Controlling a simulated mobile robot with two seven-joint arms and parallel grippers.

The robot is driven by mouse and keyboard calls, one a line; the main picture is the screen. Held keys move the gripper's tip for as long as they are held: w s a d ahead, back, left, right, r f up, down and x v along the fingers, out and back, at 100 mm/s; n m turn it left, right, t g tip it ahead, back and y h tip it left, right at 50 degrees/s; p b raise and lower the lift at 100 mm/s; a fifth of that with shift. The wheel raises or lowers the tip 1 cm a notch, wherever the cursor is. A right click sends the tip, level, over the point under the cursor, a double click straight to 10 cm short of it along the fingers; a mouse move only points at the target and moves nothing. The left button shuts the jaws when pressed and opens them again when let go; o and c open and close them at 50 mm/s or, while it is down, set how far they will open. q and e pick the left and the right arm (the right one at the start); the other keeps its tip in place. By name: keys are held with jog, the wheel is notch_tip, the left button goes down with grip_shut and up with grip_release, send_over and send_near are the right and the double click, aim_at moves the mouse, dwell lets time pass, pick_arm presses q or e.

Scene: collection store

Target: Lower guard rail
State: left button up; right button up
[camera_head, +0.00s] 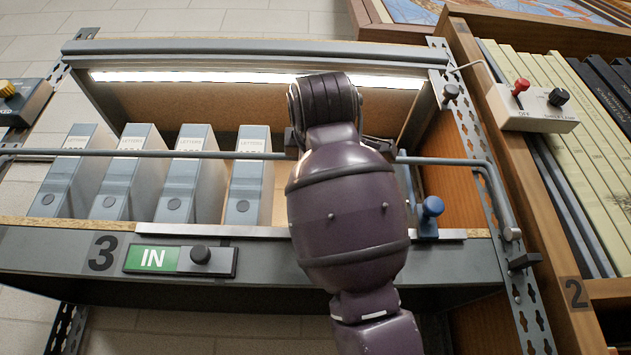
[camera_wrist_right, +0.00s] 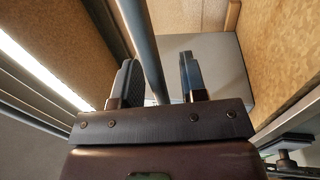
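The guard rail (camera_head: 200,154) is a thin grey bar that runs across the front of shelf bay 3, before the upright boxes. At the right it bends down along the post to a pivot (camera_head: 512,234). My right arm covers the rail's middle in the head view. In the right wrist view the rail (camera_wrist_right: 142,42) passes between the two fingers of my right gripper (camera_wrist_right: 158,80), closer to the left finger. The fingers stand apart, with a gap to the right one. Whether the left finger touches the rail is unclear. My left gripper is out of view.
Several grey boxes (camera_head: 180,175) stand on the lit shelf. The shelf front has a green IN slider (camera_head: 152,259). A blue knob (camera_head: 431,208) sits right of my arm. A switch box (camera_head: 535,108) with a red lever is mounted at the right, beside a bookcase (camera_head: 583,215).

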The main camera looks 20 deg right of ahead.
jog(key=shift+w+d, duration=0.15)
jog(key=shift+w, duration=0.25)
grip_shut()
